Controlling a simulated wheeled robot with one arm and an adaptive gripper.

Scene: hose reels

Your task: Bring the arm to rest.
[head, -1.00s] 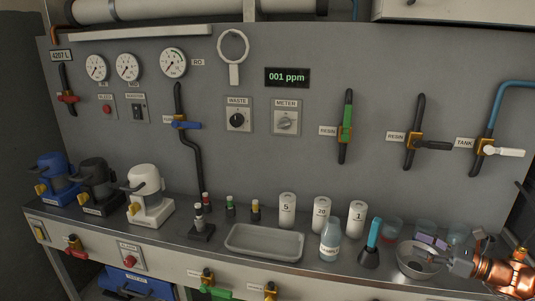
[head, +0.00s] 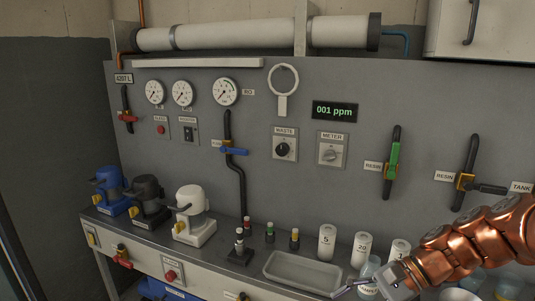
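My copper-coloured arm reaches in from the right edge in the head view. My gripper (head: 372,287) is at its end, low in the picture, in front of the bench at the right end of the grey tray (head: 302,272). Its fingers point left and overlap a clear bottle (head: 370,267) in the picture. I cannot tell whether they touch it. The fingers are small and partly cut by angle, so their opening is unclear.
A grey panel carries gauges (head: 225,91), a green-handled valve (head: 393,160), a blue-handled valve (head: 234,151) and a ppm display (head: 335,111). White cylinders (head: 327,242) stand behind the tray. Blue, black and white pumps (head: 192,215) stand at the left of the bench (head: 140,240).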

